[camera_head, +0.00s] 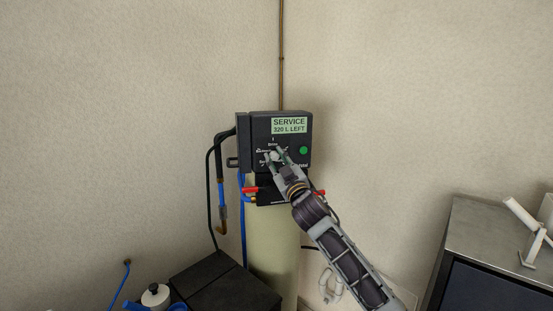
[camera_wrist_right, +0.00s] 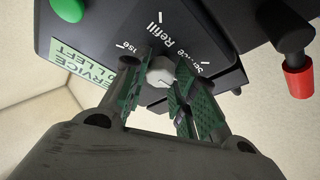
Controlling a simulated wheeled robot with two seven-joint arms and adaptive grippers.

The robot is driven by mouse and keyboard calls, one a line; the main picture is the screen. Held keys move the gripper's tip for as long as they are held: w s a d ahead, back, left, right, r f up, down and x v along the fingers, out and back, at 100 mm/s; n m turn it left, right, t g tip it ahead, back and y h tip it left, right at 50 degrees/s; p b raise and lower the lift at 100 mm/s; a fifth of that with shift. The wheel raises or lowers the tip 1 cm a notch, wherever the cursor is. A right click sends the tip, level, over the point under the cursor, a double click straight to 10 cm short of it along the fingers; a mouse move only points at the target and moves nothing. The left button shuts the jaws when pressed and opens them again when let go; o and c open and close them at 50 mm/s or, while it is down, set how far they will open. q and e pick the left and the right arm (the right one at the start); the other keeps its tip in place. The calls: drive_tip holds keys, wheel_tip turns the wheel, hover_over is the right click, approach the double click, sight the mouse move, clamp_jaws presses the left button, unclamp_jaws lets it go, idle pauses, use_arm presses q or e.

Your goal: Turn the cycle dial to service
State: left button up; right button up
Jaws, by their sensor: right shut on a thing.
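The cycle dial is a pale grey knob (camera_wrist_right: 161,72) on the front of a black control head (camera_head: 243,150), ringed by printed labels. In the right wrist view the labels "Refill" and "Service" are readable beside it. My right gripper (camera_head: 277,155) reaches up from the lower right and is shut on the dial, one green-padded finger on each side (camera_wrist_right: 158,88). The fingers hide part of the dial and its pointer, so I cannot tell its setting. A green display (camera_head: 289,125) reads "SERVICE 320 L LEFT". My left gripper is not in view.
A round green button (camera_head: 303,150) sits right of the dial. Red handles (camera_head: 251,190) stick out below the head, with hoses (camera_head: 221,200) at its left. A pale tank (camera_head: 272,240) stands below. A dark box (camera_head: 225,285) and a metal cabinet (camera_head: 500,235) flank it.

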drive_tip(key=n+g+y, duration=0.1)
drive_tip(key=n, duration=0.2)
drive_tip(key=n+g+y, duration=0.1)
drive_tip(key=n, duration=0.2)
drive_tip(key=shift+d+r+n, duration=0.1)
drive_tip(key=shift+d+n, duration=0.05)
drive_tip(key=shift+n, duration=0.15)
drive_tip(key=shift+r+n+g, duration=0.1)
drive_tip(key=shift+n+g, duration=0.8)
drive_tip(key=shift+n, duration=1.3)
drive_tip(key=o, duration=1)
drive_tip(key=v, duration=1.2)
drive_tip(key=shift+w+d, duration=0.1)
drive_tip(key=shift+d, duration=0.05)
